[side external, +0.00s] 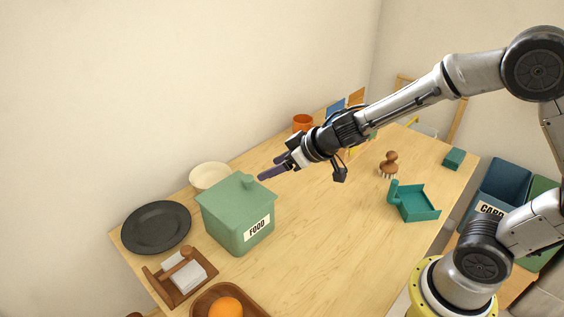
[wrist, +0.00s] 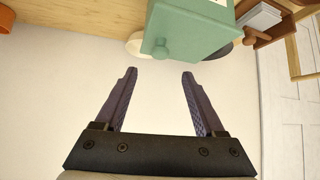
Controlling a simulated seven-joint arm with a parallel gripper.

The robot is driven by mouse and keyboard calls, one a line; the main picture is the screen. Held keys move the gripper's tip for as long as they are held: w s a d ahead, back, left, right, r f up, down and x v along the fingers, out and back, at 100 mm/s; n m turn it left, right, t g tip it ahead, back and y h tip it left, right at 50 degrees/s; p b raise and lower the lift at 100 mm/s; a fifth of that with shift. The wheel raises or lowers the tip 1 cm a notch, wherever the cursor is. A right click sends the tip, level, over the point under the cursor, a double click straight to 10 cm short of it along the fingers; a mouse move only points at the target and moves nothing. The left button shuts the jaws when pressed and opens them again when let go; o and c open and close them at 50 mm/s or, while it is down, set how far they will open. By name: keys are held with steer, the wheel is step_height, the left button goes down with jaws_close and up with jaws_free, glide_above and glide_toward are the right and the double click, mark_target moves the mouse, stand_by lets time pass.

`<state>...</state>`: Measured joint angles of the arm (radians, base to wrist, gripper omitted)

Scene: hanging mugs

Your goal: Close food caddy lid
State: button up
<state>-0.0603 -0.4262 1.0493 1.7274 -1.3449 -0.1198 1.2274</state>
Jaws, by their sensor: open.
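The green food caddy (side external: 237,228) with a "FOOD" label stands upright on the wooden table, left of centre in the side view. Its green lid (side external: 228,196) appears to lie flat across the top, with a knob (side external: 248,181) on it. The caddy also shows at the top of the wrist view (wrist: 190,25), with its knob (wrist: 162,48) towards my fingers. My gripper (side external: 265,175) is open and empty, just right of the knob in the side view and apparently apart from it. In the wrist view, my two dark fingers (wrist: 160,73) are spread with nothing between them.
A cream bowl (side external: 207,177) is behind the caddy and a dark plate (side external: 157,227) to its left. A wooden napkin holder (side external: 172,288) and a tray with an orange (side external: 226,307) are in front. A teal dustpan (side external: 418,204) and brown brush (side external: 389,162) lie right. The table's middle is clear.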

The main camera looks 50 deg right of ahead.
steer(key=shift+v, duration=1.25)
steer(key=s+d+r+m+t+h, duration=0.2)
steer(key=s+d+r, duration=0.1)
steer(key=r, duration=0.5)
steer(key=s+d+r+m+t+h, duration=0.1)
steer(key=s+d+r+m+h, duration=0.2)
steer(key=r, duration=0.5)
steer(key=s+d+f+g, duration=0.1)
steer(key=s+d+g, duration=0.15)
steer(key=s, duration=0.85)
steer(key=s+a+f+n+g+y, duration=0.2)
steer(key=s+a+f+g, duration=0.1)
steer(key=s+f, duration=0.3)
steer(key=s+g, duration=0.1)
steer(key=s, duration=0.1)
steer(key=shift+s+a+f+y, duration=0.2)
steer(key=shift+s+a+y, duration=0.2)
